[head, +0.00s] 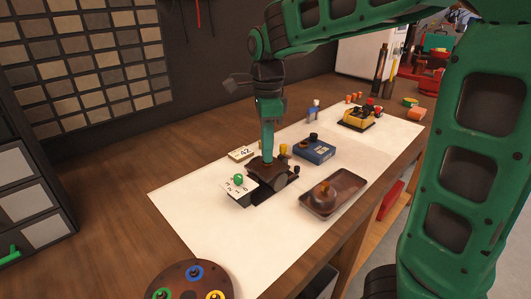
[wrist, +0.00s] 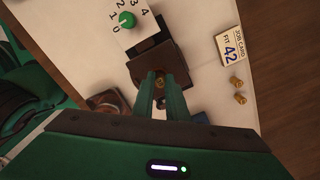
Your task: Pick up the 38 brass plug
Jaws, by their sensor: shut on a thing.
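My gripper (wrist: 166,84) points down over a dark brown plate (wrist: 157,66) beside a white dial block (wrist: 114,24) with a green knob. In the head view my gripper (head: 267,160) stands over the same dark fixture (head: 276,182). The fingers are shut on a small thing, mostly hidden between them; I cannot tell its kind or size. Two brass plugs, one upper (wrist: 237,82) and one lower (wrist: 240,98), lie apart from the gripper, near a job card (wrist: 230,47) reading "FIT 42". No number is readable on either plug.
A blue box (head: 314,151) and a brown tray (head: 333,193) with a round thing stand to the right. A yellow holder (head: 356,119) is farther back. A round disc with coloured rings (head: 186,284) is at the front. The table's near left (head: 215,226) is clear.

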